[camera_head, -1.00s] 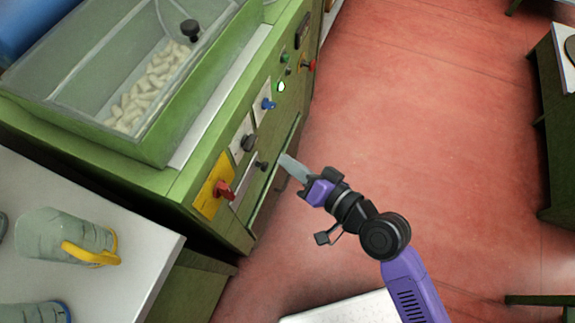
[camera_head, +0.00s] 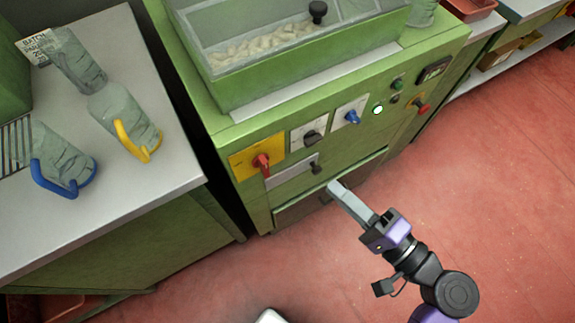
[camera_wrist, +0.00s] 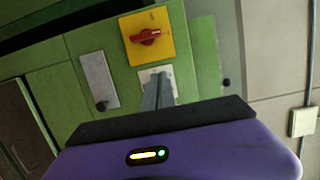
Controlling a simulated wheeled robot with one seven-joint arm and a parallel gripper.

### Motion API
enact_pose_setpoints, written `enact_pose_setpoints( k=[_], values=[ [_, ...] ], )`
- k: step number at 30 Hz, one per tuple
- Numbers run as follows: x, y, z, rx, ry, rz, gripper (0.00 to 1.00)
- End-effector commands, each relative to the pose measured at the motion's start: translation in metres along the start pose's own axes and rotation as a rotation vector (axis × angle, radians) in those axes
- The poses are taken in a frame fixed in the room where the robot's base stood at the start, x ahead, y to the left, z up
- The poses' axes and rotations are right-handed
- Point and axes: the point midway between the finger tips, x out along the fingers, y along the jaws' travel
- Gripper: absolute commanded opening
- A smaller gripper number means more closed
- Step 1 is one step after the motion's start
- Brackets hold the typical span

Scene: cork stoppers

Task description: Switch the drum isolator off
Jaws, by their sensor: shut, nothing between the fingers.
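A red rotary handle (camera_head: 262,163) on a yellow plate (camera_head: 242,161) sits at the left end of the green machine's front; it looks like an isolator switch, but its lettering is too small to read. In the wrist view the red handle (camera_wrist: 146,37) lies across its yellow plate (camera_wrist: 165,19), in plain view above the fingers. My gripper (camera_head: 334,188) is shut and empty, in front of the machine, right of and lower than the red handle in the head view. In the wrist view its fingers (camera_wrist: 158,92) overlap a white plate (camera_wrist: 147,75).
A black knob (camera_head: 312,138), a blue knob (camera_head: 352,117), a lit button (camera_head: 378,109) and a red knob (camera_head: 422,106) run rightward along the panel. A grey plate with a black knob (camera_head: 316,168) lies below. A bench (camera_head: 190,172) with jugs stands left; red floor is open right.

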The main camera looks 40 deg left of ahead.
Motion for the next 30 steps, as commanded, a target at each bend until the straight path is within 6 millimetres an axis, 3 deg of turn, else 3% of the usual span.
enact_pose_setpoints(
  k=[8,22,30],
  values=[
    [0.015,-0.001,0.000,-0.001,-0.002,0.000,0.00],
    [0.103,-0.001,0.001,-0.002,-0.002,0.001,0.00],
    [0.109,0.000,0.033,-0.001,0.001,0.002,0.00]
  ],
)
